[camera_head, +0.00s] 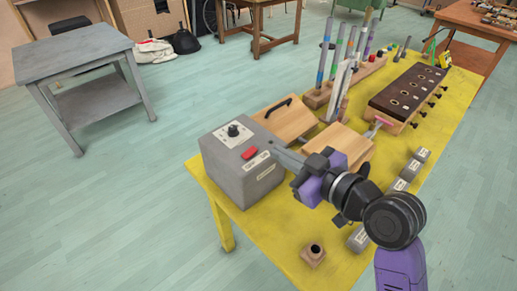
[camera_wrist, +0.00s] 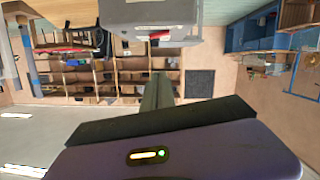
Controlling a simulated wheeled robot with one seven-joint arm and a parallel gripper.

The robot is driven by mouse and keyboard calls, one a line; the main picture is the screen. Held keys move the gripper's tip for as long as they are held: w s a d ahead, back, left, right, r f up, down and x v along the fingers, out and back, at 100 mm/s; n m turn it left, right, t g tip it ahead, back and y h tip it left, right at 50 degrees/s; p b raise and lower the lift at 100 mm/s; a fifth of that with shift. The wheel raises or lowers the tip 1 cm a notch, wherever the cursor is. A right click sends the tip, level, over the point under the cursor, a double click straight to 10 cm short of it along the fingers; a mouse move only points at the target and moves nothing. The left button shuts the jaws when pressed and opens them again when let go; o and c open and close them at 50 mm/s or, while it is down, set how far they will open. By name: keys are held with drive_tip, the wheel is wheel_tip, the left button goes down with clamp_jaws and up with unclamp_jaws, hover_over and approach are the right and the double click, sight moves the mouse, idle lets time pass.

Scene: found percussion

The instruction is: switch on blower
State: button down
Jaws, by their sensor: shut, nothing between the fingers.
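The blower appears to be the grey box (camera_head: 238,170) at the near left corner of the yellow table in the head view. Its top carries a black knob (camera_head: 233,130) on a white plate and a red switch (camera_head: 249,153) in front of it. My gripper (camera_head: 275,147) is shut and empty, with its fingertips close to the box's upper right edge, right of the red switch. I cannot tell if they touch the box. In the wrist view the shut fingers (camera_wrist: 158,88) point toward a grey box (camera_wrist: 150,14) with a small red part at its lower edge.
Wooden boxes (camera_head: 285,118) stand right behind the blower on the yellow table (camera_head: 285,215). Beyond them are upright coloured pipes (camera_head: 336,60) and a dark board with holes (camera_head: 408,90). A small wooden block (camera_head: 313,254) and grey cylinders lie nearer. A grey side table (camera_head: 72,48) stands apart.

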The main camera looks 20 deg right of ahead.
drive_tip(key=p, duration=0.1)
hover_over(258, 159)
drive_tip(key=shift+a+f, duration=0.25)
drive_tip(key=shift+f, duration=0.25)
drive_tip(key=shift+a+f, duration=0.2)
drive_tip(key=shift+f, duration=0.3)
drive_tip(key=f, duration=0.3)
drive_tip(key=shift+d+f, duration=0.2)
drive_tip(key=shift+d, duration=0.15)
drive_tip(key=shift+d+f, duration=0.1)
drive_tip(key=shift+f, duration=0.25)
